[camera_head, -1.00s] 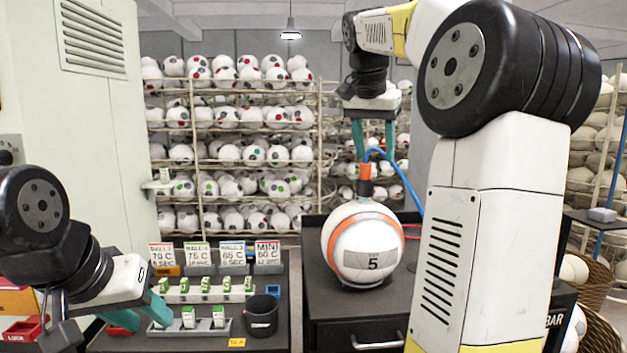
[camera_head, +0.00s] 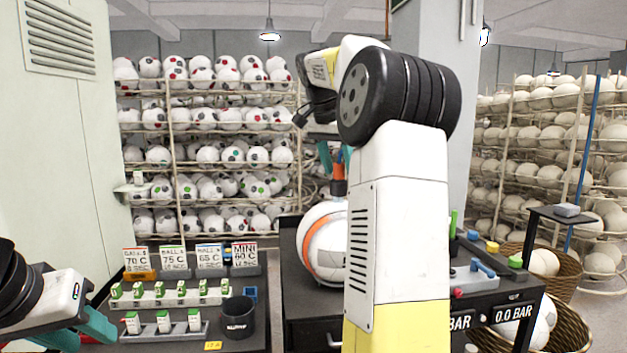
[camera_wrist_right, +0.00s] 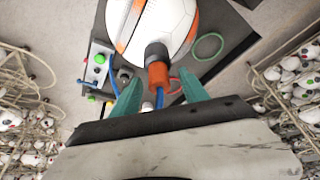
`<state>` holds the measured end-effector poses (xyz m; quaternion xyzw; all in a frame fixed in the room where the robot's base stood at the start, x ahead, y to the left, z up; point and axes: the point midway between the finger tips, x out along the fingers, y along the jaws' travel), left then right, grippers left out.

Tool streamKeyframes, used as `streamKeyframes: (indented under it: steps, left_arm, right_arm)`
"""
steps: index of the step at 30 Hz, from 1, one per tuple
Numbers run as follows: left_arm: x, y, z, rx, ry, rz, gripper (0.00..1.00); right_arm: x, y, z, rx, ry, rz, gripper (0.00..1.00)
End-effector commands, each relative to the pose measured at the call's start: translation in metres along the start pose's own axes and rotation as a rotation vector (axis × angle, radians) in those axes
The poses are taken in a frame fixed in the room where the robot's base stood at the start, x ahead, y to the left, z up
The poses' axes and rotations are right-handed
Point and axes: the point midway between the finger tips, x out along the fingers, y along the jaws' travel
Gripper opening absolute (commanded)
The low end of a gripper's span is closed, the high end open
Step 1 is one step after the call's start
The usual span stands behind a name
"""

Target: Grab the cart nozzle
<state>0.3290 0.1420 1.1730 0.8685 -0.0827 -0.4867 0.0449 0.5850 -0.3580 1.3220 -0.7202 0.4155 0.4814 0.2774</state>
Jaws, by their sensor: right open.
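The cart nozzle (camera_head: 339,180) is an orange fitting with a dark collar, upright on top of the white ball with an orange band (camera_head: 319,242) on the black cart. My right gripper (camera_head: 337,158) is open above the nozzle, with teal fingers on either side of its upper end. In the right wrist view the orange nozzle (camera_wrist_right: 158,75) lies between and just beyond the two fingertips, with a gap on each side. A blue hose runs from it. My left gripper (camera_head: 88,328) is at the lower left over the bench; its teal fingers look apart and empty.
My right arm hides much of the cart and ball. A bench at front left holds label cards (camera_head: 190,257), green-topped pieces and a black cup (camera_head: 238,317). Ball racks (camera_head: 210,150) stand behind. Baskets with balls (camera_head: 540,262) are at right.

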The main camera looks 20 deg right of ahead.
Motion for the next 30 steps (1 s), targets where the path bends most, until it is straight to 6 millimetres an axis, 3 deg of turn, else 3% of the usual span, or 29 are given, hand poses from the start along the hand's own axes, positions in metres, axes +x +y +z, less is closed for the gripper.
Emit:
streamKeyframes:
  steps: [7, 15, 30]
  left_arm:
    - [0.0000, 0.0000, 0.0000, 0.000, 0.000, 0.000, 0.36]
    - [0.0000, 0.0000, 0.0000, 0.000, 0.000, 0.000, 0.36]
    - [0.0000, 0.0000, 0.0000, 0.000, 0.000, 0.000, 0.36]
  right_arm:
    - [0.0015, 0.0001, 0.0000, 0.000, 0.000, -0.001, 0.50]
    - [0.0013, 0.0000, 0.0000, 0.000, 0.000, -0.001, 0.00]
    - [-0.0065, -0.0004, -0.0034, -0.001, 0.001, -0.002, 0.00]
